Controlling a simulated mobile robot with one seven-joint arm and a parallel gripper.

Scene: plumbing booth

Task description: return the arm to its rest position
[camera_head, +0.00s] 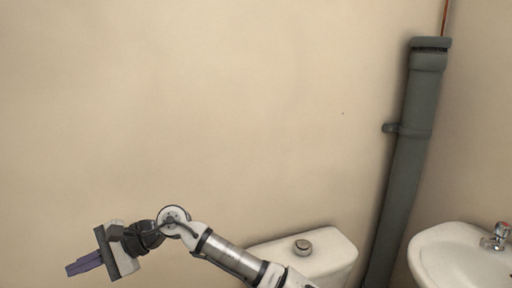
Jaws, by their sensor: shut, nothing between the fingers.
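My gripper (70,268) is at the lower left of the head view. Its purple-grey fingers lie together, shut, with nothing between them, and point left and slightly down. My arm (230,255) reaches in from the bottom edge, bends at a round white joint and runs left to the gripper. The gripper appears in front of the plain beige wall and touches nothing that I can see. The lower part of my arm is cut off by the frame.
A white toilet cistern (325,255) with a round button (302,247) stands behind my arm. A grey drain pipe (405,165) with a wall bracket runs up the right corner. A white washbasin (455,262) with a tap (497,237) is at the lower right. The wall's upper left is clear.

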